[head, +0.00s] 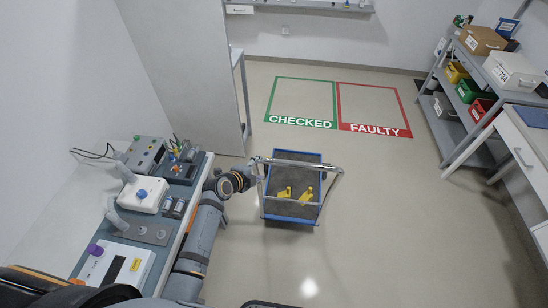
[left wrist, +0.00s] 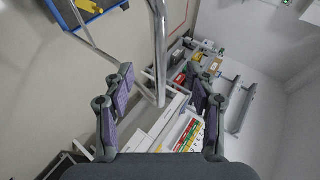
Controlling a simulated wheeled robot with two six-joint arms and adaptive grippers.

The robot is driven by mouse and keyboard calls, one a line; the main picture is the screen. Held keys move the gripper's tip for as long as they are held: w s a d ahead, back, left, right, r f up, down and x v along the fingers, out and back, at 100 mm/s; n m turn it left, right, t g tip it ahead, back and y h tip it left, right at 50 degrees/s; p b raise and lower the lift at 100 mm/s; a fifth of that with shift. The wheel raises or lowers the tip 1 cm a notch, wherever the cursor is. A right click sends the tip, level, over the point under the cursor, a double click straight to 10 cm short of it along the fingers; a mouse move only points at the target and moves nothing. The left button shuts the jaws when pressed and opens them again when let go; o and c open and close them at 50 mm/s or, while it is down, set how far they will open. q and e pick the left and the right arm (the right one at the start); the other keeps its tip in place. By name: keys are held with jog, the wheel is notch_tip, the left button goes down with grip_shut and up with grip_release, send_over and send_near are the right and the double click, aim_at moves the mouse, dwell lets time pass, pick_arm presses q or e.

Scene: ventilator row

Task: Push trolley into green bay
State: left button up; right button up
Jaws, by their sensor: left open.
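The trolley (head: 292,212) stands on the floor in the middle of the head view, with a blue-edged dark deck, a silver tube handle (head: 300,163) and yellow items (head: 284,192) on it. The green bay (head: 300,122), marked CHECKED, lies beyond it on the floor. My left gripper (head: 254,170) is at the left end of the handle. In the left wrist view my left gripper (left wrist: 160,82) is open, and the handle bar (left wrist: 158,45) shows between its fingers. I cannot tell whether it touches. My right gripper is out of view.
A red bay (head: 375,130) marked FAULTY adjoins the green one on the right. A bench (head: 190,205) with devices stands at left, below a grey partition (head: 200,80). Shelving (head: 470,90) with bins stands at right. The floor between the trolley and the bays is clear.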

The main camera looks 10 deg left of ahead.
aim_at(272, 164)
pick_arm(q)
jog(key=b+x, duration=0.4)
jog(key=x, duration=0.1)
jog(key=b+x, duration=0.5)
jog(key=x, duration=0.1)
jog(key=shift+s+f, duration=0.1)
jog(key=shift+f, duration=0.2)
jog(key=shift+w+d+f+b, duration=0.2)
jog(key=shift+w+d+b, duration=0.05)
jog(key=shift+w+b, duration=0.45)
jog(key=shift+s, duration=0.1)
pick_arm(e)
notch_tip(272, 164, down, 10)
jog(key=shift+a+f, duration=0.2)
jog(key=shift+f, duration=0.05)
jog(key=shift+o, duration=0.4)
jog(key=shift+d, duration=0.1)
